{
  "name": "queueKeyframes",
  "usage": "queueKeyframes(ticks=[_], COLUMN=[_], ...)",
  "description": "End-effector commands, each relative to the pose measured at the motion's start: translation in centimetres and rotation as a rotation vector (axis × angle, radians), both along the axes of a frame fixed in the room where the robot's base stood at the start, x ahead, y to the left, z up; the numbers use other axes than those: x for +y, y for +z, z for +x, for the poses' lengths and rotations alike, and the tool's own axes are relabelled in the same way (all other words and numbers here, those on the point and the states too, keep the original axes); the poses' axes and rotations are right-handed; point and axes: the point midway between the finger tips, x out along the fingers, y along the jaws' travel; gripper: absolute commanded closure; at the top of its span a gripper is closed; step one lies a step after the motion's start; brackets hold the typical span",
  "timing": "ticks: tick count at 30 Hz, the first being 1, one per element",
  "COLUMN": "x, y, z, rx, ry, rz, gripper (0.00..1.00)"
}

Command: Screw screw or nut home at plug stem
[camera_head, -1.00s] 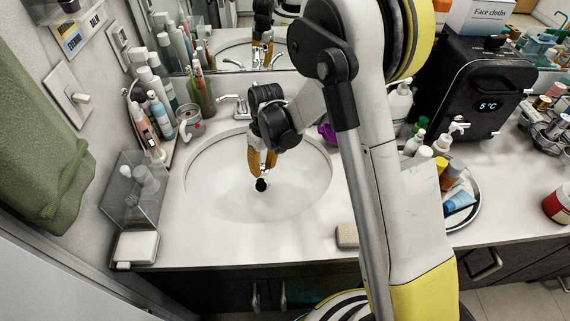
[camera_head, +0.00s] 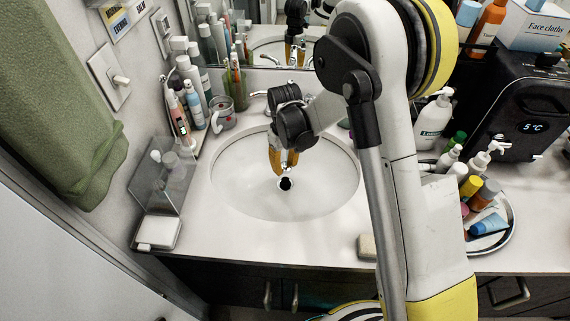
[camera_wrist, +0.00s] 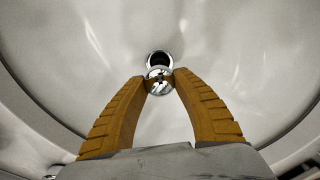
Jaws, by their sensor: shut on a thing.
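My gripper (camera_wrist: 160,82) is shut on a small shiny chrome piece (camera_wrist: 158,85), which sits between its two orange fingertips. I cannot tell whether this piece is the screw or nut, or the plug itself. Just beyond it in the wrist view is the dark, chrome-rimmed drain hole (camera_wrist: 159,58). In the head view my gripper (camera_head: 284,165) points down into the white basin, just above the drain hole (camera_head: 285,184). Whether the held piece touches anything is unclear. No separate plug stem can be made out.
The white basin (camera_head: 235,185) is otherwise empty. A mug (camera_head: 222,115), bottles and a faucet stand behind it. A clear holder (camera_head: 160,180) is at the left, and a soap bar (camera_head: 367,246) at the front right. A round tray (camera_head: 500,238) with bottles stands further right.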

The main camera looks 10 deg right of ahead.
Motion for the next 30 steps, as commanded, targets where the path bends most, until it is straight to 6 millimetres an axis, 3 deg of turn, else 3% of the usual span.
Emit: queueKeyframes(ticks=[15,30], x=[0.0,0.0], y=[-4.5,-4.0], z=[0.0,0.0], rx=[0.0,0.002], ry=[0.0,0.004], rz=[0.0,0.001], gripper=[1.0,1.0])
